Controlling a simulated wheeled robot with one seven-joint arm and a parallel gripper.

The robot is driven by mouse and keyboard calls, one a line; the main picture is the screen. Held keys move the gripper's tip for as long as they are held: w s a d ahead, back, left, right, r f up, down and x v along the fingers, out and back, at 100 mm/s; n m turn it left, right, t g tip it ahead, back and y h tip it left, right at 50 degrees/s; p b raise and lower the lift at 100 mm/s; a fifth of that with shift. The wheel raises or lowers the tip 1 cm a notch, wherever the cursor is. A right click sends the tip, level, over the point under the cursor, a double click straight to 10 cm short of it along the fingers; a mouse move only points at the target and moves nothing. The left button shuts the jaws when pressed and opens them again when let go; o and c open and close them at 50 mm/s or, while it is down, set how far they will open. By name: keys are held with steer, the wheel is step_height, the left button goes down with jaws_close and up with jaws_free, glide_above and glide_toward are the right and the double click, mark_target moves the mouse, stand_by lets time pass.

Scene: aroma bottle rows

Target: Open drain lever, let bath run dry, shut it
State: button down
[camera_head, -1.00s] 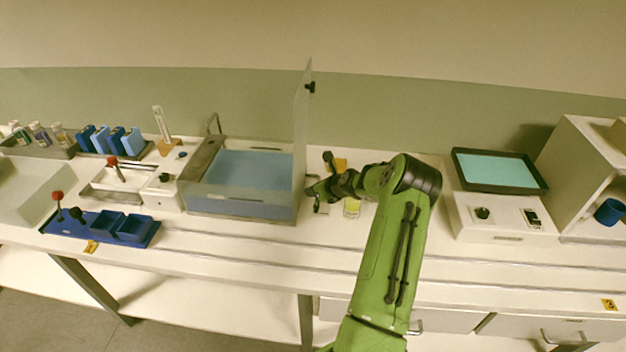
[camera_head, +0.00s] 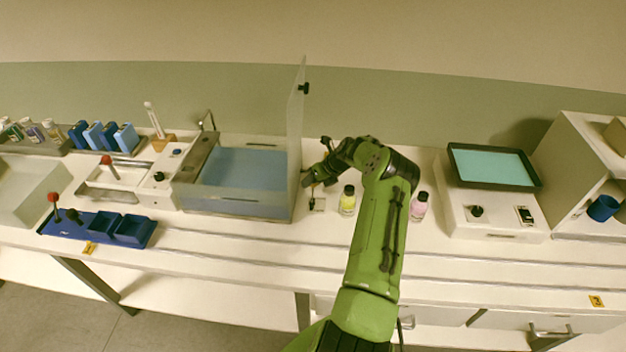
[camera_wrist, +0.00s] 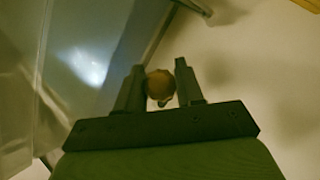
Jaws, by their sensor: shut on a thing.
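The bath (camera_head: 187,192) is a clear-walled tank with blue water (camera_head: 245,168) in it. Its clear lid (camera_head: 297,130) stands upright at the right side. My gripper (camera_head: 309,182) is low beside the bath's right wall, just right of the lid. In the wrist view my gripper (camera_wrist: 160,75) is shut on a round brownish knob (camera_wrist: 159,84), which appears to be the drain lever's end. The lever's shaft and its angle are hidden. The bath's wall also shows at the left of the wrist view (camera_wrist: 70,75).
A yellow bottle (camera_head: 348,201) and a pink bottle (camera_head: 419,207) stand on either side of my forearm. A control box (camera_head: 495,217) and a dark tray (camera_head: 492,165) stand to the right. A blue holder (camera_head: 130,231) lies front left. The bench front is clear.

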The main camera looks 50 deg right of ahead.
steer(key=c, duration=0.8)
jaws_free()
steer(key=shift+w+d, duration=0.1)
steer(key=p+v, duration=0.1)
steer(key=v, duration=1.5)
steer(key=shift+f, duration=0.1)
